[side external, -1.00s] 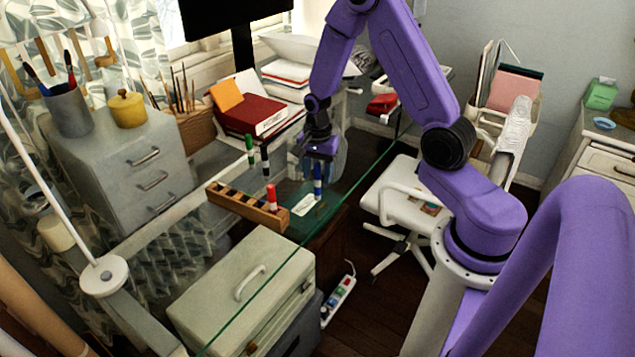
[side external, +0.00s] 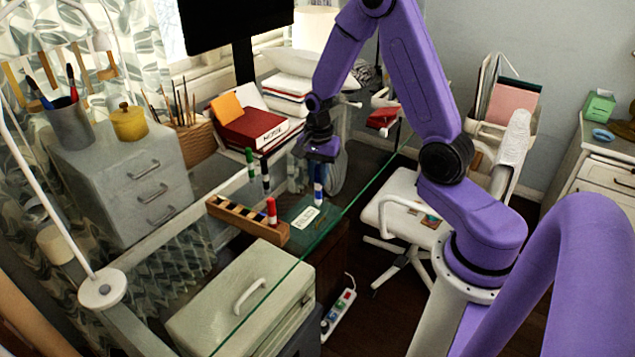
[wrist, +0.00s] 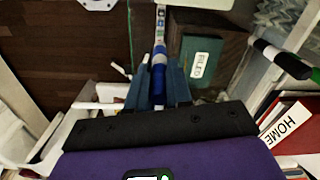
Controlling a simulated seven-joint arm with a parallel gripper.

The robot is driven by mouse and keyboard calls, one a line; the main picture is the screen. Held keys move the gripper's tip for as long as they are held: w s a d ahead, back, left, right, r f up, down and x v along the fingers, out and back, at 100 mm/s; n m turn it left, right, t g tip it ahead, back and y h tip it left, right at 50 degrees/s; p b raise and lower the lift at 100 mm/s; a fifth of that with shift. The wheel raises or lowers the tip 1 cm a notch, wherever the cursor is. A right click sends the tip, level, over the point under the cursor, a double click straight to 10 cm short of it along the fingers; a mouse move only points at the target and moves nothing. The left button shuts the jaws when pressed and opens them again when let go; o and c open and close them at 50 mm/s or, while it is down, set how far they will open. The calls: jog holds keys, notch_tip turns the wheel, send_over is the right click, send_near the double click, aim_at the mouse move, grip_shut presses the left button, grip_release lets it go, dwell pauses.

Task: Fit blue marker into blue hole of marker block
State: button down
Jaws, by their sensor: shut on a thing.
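The blue marker (side external: 318,190) is upright under my gripper (side external: 319,165), to the right of the block in the side view. In the wrist view the blue marker (wrist: 159,62) sits between the blue fingers of my gripper (wrist: 158,88), which is shut on it. I cannot tell whether its lower end touches the glass. The wooden marker block (side external: 235,218) lies on the glass desk. A red marker (side external: 271,210) stands in its right end, and several other holes look dark and empty. The blue hole cannot be picked out.
A green marker (side external: 250,165) and a black marker (side external: 265,172) stand behind the block. The red HOME book (side external: 248,128) is farther back. The glass edge runs close to the marker's right.

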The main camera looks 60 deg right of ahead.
jog(key=s+a+r, duration=0.3)
jog(key=s+r, duration=0.6)
jog(key=s, duration=0.4)
jog(key=shift+a+r, duration=0.15)
jog(key=shift+s, duration=0.15)
jog(key=shift+r, duration=0.15)
